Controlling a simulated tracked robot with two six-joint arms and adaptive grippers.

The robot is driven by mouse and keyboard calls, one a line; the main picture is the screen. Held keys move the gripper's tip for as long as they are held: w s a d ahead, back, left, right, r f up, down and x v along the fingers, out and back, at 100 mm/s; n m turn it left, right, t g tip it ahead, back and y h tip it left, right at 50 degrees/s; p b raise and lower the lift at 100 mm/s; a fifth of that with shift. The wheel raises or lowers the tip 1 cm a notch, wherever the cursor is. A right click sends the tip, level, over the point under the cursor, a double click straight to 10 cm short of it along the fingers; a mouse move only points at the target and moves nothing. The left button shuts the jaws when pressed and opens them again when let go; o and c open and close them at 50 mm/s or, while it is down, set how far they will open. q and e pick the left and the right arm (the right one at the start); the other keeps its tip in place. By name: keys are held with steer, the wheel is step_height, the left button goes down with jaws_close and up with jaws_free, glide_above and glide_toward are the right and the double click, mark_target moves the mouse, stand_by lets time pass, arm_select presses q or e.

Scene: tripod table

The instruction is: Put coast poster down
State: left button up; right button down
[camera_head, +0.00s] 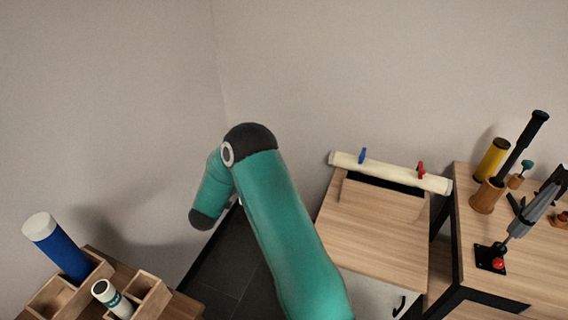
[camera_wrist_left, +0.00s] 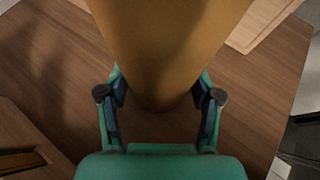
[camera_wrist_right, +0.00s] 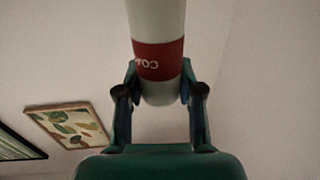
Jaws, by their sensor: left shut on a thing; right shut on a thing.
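In the right wrist view a white poster tube with a red band (camera_wrist_right: 158,60) stands between the fingers of my right gripper (camera_wrist_right: 160,92), which is shut on it near its lower end. The band shows upside-down letters that seem to begin "CO", so I take it as the coast poster. In the left wrist view my left gripper (camera_wrist_left: 160,98) is shut on a wide brown cylinder (camera_wrist_left: 165,45). It is above a brown wooden surface (camera_wrist_left: 60,75); I cannot tell if it touches. Neither gripper shows in the head view; one teal arm of mine crosses its middle.
At the head view's lower left, a wooden rack (camera_head: 102,270) holds a blue tube (camera_head: 60,250) and a small white tube (camera_head: 110,295). A cream roll with clips (camera_head: 390,174) lies on a cabinet (camera_head: 375,230). The right table (camera_head: 465,245) holds a yellow cylinder (camera_head: 491,158) and tripod parts (camera_head: 525,215).

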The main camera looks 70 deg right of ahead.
steer(key=w+a+r+n+t+y, duration=0.2)
steer(key=w+a+r+n+t, duration=0.25)
steer(key=a, duration=0.55)
steer(key=w+a+r+n+t+y, duration=0.15)
steer(key=w+a+r+t, duration=0.25)
steer(key=w+a+r, duration=0.45)
steer(key=w+a+r+n+t+y, duration=0.25)
steer(key=w+a+t, duration=0.2)
steer(key=a, duration=0.75)
steer(key=s+a+r+n+t+y, duration=0.1)
steer(key=s+a+r+n+y, duration=0.25)
steer(key=a, duration=0.65)
steer(key=s+a+r+n+t+y, duration=0.1)
steer(key=a+r+n+y, duration=0.1)
steer(key=a+r+y, duration=0.6)
steer(key=s+a+r+n+t+y, duration=0.1)
steer(key=s+a+r+n, duration=0.15)
steer(key=a, duration=1.05)
step_height(320, 180, down, 21)
steer(key=shift+w+d, duration=0.3)
steer(key=shift+w, duration=0.1)
steer(key=shift+h, duration=0.25)
steer(key=c, duration=0.7)
jaws_free()
steer(key=shift+o, duration=0.2)
